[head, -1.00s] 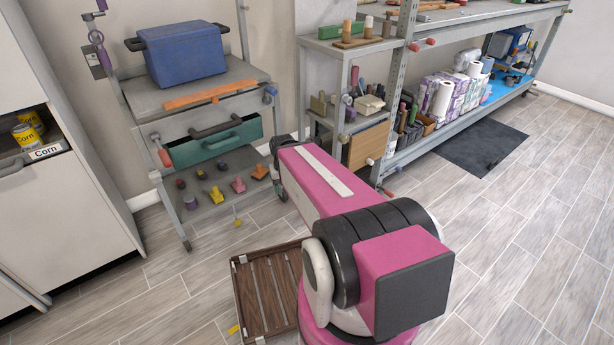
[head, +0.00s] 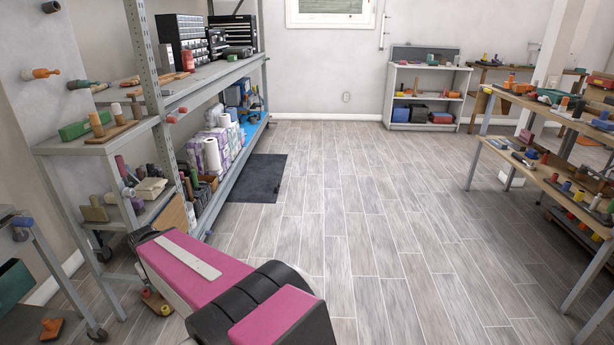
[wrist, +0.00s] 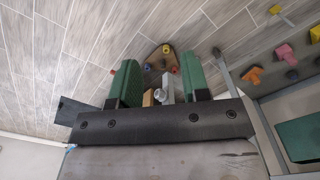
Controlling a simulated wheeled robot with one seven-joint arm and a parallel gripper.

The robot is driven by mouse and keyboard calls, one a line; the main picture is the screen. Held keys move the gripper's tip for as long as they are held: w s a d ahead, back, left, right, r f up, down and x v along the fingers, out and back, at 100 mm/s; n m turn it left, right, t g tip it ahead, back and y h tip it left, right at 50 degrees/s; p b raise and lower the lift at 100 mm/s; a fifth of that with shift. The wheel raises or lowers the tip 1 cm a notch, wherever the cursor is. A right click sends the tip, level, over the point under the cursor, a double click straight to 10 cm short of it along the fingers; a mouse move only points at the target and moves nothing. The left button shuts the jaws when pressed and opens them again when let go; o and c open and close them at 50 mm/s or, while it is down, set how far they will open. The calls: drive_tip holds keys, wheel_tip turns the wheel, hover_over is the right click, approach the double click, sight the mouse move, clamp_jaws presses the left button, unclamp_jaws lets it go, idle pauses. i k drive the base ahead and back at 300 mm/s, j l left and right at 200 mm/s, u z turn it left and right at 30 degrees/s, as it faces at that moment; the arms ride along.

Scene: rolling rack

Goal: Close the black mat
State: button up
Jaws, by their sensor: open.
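The black mat (head: 254,178) lies flat on the floor in the head view, along the front of the long rack, with a small dark bit near its front edge. No lid or hinge shows on it. My gripper (wrist: 158,72) shows in the wrist view with its two green fingers apart and nothing held between them. It is hidden in the head view, where only my pink and black arm shows. The mat is well beyond the arm there. A dark flat shape at the left of the wrist view is too unclear to name.
A long metal rack (head: 211,82) with goods stands at left. A workbench (head: 548,165) with tools stands at right, and a low white shelf (head: 427,80) at the back wall. The wood-look floor (head: 350,220) between them is clear. A small wooden board (wrist: 158,58) with coloured knobs lies below the gripper.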

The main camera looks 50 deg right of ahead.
sight(259, 182)
drive_tip(key=z, duration=1.3)
drive_tip(key=i+l, duration=0.2)
drive_tip(key=i, duration=0.35)
drive_tip(key=i+l+u, duration=0.1)
drive_tip(key=i, duration=0.45)
drive_tip(key=i+l, duration=0.35)
drive_tip(key=i, duration=0.15)
drive_tip(key=i+l, duration=0.25)
drive_tip(key=i, duration=0.3)
drive_tip(key=i+l+u, duration=0.1)
drive_tip(key=i+l, duration=0.15)
drive_tip(key=i, duration=0.3)
drive_tip(key=i+l, duration=0.3)
drive_tip(key=i, duration=0.2)
